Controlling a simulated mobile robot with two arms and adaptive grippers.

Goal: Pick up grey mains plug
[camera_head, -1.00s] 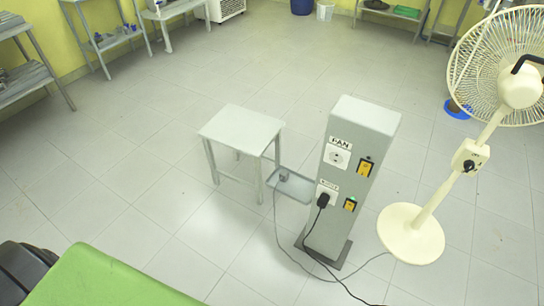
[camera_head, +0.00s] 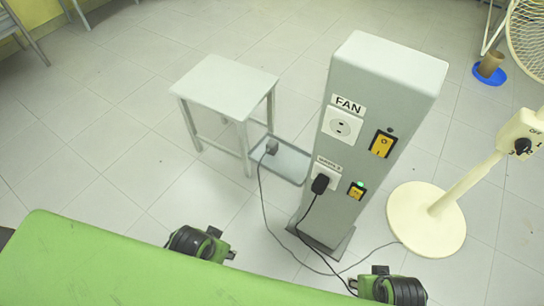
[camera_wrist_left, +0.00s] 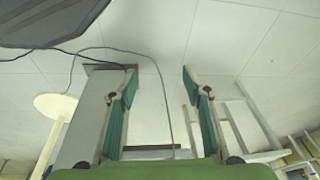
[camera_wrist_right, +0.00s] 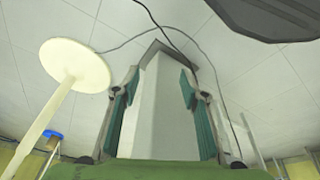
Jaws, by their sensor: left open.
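The grey mains plug (camera_head: 272,147) sits in a shallow grey tray (camera_head: 292,165) between the stool and the socket pillar. Its grey cable runs down to the floor and to the right. My left gripper (camera_head: 227,250) is low in the head view, in front of the tray and well apart from the plug. In the left wrist view its two fingers (camera_wrist_left: 158,74) are spread and empty; I cannot make out the plug there. My right gripper (camera_head: 360,283) is in front of the pillar base. The right wrist view shows its fingers (camera_wrist_right: 160,75) spread and empty.
The grey pillar (camera_head: 375,130) carries a FAN socket (camera_head: 341,125), yellow switches and a black plug (camera_head: 320,184) in the lower socket. A grey stool (camera_head: 225,85) stands left. A cream fan base (camera_head: 427,220) stands right. Cables lie on the floor.

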